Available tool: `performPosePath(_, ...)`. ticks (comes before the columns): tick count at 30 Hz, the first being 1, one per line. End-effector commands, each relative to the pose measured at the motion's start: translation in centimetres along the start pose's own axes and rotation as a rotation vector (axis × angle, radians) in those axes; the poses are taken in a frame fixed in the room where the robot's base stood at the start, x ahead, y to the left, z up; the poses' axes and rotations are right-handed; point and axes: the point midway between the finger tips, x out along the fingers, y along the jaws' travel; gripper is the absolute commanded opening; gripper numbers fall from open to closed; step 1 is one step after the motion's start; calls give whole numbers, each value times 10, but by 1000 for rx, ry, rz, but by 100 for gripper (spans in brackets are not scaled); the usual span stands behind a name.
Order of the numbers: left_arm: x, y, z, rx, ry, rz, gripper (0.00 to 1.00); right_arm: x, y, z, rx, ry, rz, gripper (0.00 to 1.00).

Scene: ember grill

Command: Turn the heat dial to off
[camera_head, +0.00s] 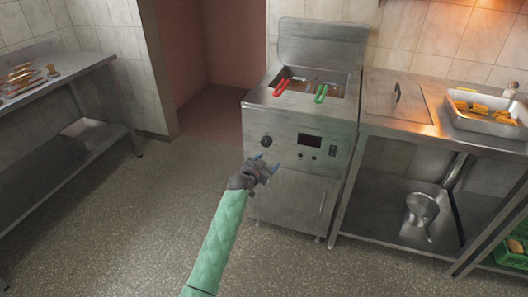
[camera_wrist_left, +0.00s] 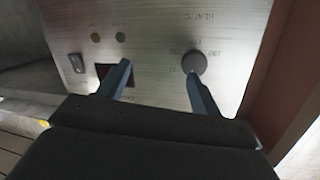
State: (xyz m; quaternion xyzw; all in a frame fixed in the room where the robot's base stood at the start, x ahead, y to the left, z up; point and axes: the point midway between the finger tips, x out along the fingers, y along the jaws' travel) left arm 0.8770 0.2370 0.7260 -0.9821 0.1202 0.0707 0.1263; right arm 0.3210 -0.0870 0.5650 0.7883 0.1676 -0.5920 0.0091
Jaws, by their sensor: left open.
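The heat dial is a round dark knob (camera_head: 266,141) on the left of the steel fryer's front panel (camera_head: 290,128) in the head view. In the left wrist view the dial (camera_wrist_left: 194,62) is at the right of centre, with "HEAT" lettering beside it. My left gripper (camera_head: 265,168) is open in front of the fryer, a little below the dial in the head view. Its two blue fingers (camera_wrist_left: 161,80) are spread in the left wrist view. One fingertip shows close to the dial; whether it touches I cannot tell. My right gripper is not in view.
The panel also has a dark display (camera_head: 310,141) and a switch (camera_head: 333,151). Red (camera_head: 281,86) and green (camera_head: 321,93) basket handles stick out above. A steel counter with a food tray (camera_head: 450,113) stands right, a steel table (camera_head: 50,83) left. The floor between is clear.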

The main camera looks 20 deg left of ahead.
Motion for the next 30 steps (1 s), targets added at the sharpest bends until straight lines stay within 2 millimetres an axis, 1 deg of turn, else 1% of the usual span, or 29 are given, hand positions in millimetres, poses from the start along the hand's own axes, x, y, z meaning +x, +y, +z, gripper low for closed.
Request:
performPosePath(1, 2, -10, 8, -10, -1, -43, 65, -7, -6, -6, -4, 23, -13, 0)
performPosePath(3, 3, -23, 16, -34, 11, -104, 65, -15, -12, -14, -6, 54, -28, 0)
performPosePath(6, 4, -35, 18, -77, 50, -168, 65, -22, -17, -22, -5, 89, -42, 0)
performPosePath(12, 1, -44, 6, -197, 137, -212, 65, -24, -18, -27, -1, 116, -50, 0)
performPosePath(17, 3, -45, 4, -250, 147, -209, 65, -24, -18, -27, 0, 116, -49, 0)
performPosePath(20, 10, -47, 2, -253, 148, -209, 65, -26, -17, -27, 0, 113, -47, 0)
performPosePath(23, 22, -50, 1, -253, 147, -208, 65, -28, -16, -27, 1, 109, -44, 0)
performPosePath(30, 54, -57, -2, -253, 145, -208, 65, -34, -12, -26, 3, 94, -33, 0)
